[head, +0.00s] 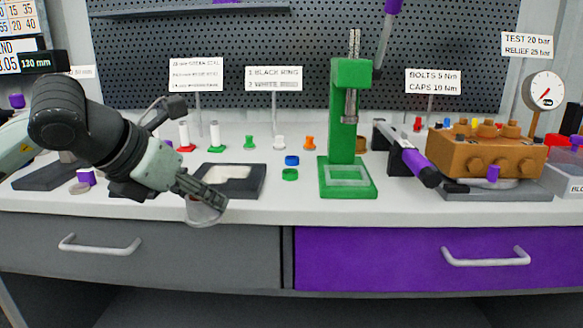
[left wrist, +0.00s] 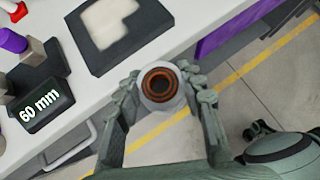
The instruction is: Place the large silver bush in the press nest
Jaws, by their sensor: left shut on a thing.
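My left gripper (head: 203,199) is shut on a silver bush (head: 203,214), held in front of the bench's front edge, left of the green press. In the left wrist view the silver bush (left wrist: 161,105) sits between the two fingers of my left gripper (left wrist: 162,92), its open end facing the camera with a brown-orange ring inside a dark bore. The green press (head: 342,130) stands on the bench, its ram raised above the base. The press nest (head: 347,175) is a pale recess in the base and looks empty. My right gripper is out of view.
A dark tray with a pale insert (head: 247,180) lies left of the press. Blue (head: 292,160) and green (head: 290,174) rings lie between them. A purple-and-black tool (head: 410,160) and a brown pump block (head: 485,150) stand right of the press. A 60 mm block (left wrist: 45,105) sits on the bench.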

